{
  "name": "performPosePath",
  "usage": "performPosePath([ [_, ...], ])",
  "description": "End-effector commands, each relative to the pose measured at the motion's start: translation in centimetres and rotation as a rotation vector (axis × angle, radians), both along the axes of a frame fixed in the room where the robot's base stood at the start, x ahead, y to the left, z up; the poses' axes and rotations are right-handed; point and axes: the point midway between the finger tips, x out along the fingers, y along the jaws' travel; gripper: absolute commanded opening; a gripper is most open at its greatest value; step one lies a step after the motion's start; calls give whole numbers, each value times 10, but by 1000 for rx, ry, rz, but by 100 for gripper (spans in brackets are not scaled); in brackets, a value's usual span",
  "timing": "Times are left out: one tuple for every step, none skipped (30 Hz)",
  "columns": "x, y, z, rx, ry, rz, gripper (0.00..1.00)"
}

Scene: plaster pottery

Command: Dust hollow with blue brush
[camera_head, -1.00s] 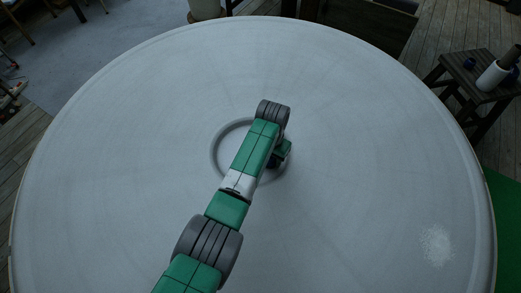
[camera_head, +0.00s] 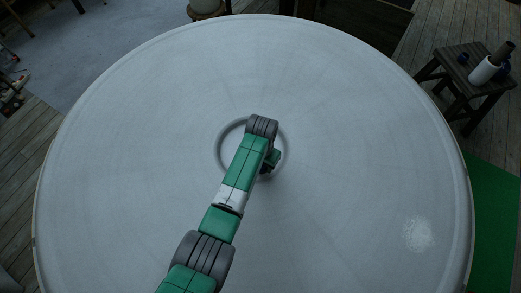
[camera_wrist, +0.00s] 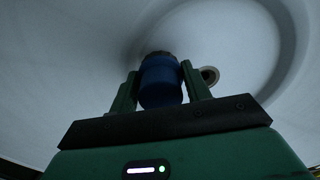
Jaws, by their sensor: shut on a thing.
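The blue brush (camera_wrist: 161,82) is held upright between the two green fingers of my gripper (camera_wrist: 160,85) in the wrist view. Its dark bristle end points away from the camera, toward the pale surface; whether it touches is unclear. The hollow is a shallow ring-rimmed round (camera_head: 233,148) at the middle of the large white disc, partly covered by my arm in the head view. In the wrist view its curved rim (camera_wrist: 290,50) passes at the right. My gripper (camera_head: 268,166) is low at the right part of the hollow; the brush cannot be made out there.
The white round disc (camera_head: 130,150) is otherwise clear, with a pale speckled patch (camera_head: 418,235) at lower right. A small round fitting (camera_wrist: 209,75) shows beside the brush in the wrist view. A dark stool (camera_head: 462,75) with a white cylinder (camera_head: 484,70) stands beyond the disc.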

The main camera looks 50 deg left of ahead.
Motion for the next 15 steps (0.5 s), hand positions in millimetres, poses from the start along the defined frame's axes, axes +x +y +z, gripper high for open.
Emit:
performPosePath([
  [-1, -1, 8, -2, 4, -1, 26],
  [0, -1, 10, -2, 4, -2, 26],
  [0, -2, 14, -2, 3, -2, 26],
  [0, -2, 17, -2, 3, -3, 26],
  [0, -2, 19, -2, 3, -3, 26],
  [0, -2, 23, -2, 3, -4, 26],
  [1, -3, 26, -2, 3, -4, 26],
  [1, -3, 29, -2, 3, -5, 26],
  [1, -3, 32, -2, 3, -6, 26],
  [1, -3, 35, -2, 3, -6, 26],
  [1, -4, 38, -2, 3, -6, 26],
  [2, -4, 41, -2, 3, -7, 26],
  [2, -4, 44, -2, 3, -8, 26],
  [2, -4, 47, -2, 3, -8, 26],
  [2, -5, 50, -2, 3, -9, 26],
])
